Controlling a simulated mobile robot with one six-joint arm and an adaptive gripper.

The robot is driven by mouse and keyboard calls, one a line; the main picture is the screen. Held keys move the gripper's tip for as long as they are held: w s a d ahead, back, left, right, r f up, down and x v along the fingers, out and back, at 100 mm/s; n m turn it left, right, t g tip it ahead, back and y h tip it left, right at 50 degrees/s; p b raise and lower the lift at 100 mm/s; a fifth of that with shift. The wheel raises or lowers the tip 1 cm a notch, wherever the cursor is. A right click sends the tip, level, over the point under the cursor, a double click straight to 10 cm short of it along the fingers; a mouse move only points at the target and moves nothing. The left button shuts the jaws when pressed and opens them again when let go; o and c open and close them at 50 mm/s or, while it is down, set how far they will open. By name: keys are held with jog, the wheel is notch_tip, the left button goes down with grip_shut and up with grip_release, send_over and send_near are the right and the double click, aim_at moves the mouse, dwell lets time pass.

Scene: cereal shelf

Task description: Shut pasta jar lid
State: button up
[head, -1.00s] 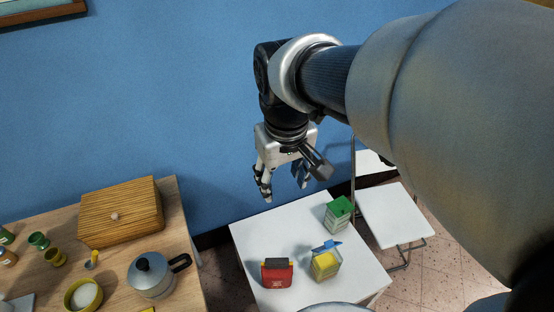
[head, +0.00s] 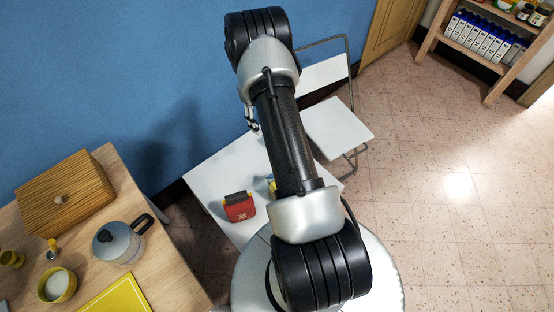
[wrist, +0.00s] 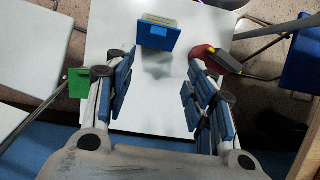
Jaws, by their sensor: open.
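Three jars stand on the white table (head: 205,180). The jar with the blue lid (wrist: 157,36) is centred beyond my fingertips in the wrist view; its lid stands raised on the near side. In the head view only a yellow sliver of it shows beside my arm. The red jar (head: 239,208) has a dark upright lid and also shows right of my fingers in the wrist view (wrist: 206,58). The green jar (wrist: 78,83) is at the left. I cannot tell by label which holds pasta. My gripper (wrist: 157,88) is open, empty and apart from the jars.
A white chair (head: 338,125) stands behind the white table. A shelf (head: 490,50) is at the far right; the floor before it is clear.

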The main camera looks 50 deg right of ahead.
jog(key=b+x, duration=0.2)
jog(key=x, duration=0.7)
jog(key=b+x, duration=0.2)
jog(key=x, duration=0.8)
jog(key=shift+d, duration=0.25)
jog(key=shift+c, duration=0.2)
grip_shut()
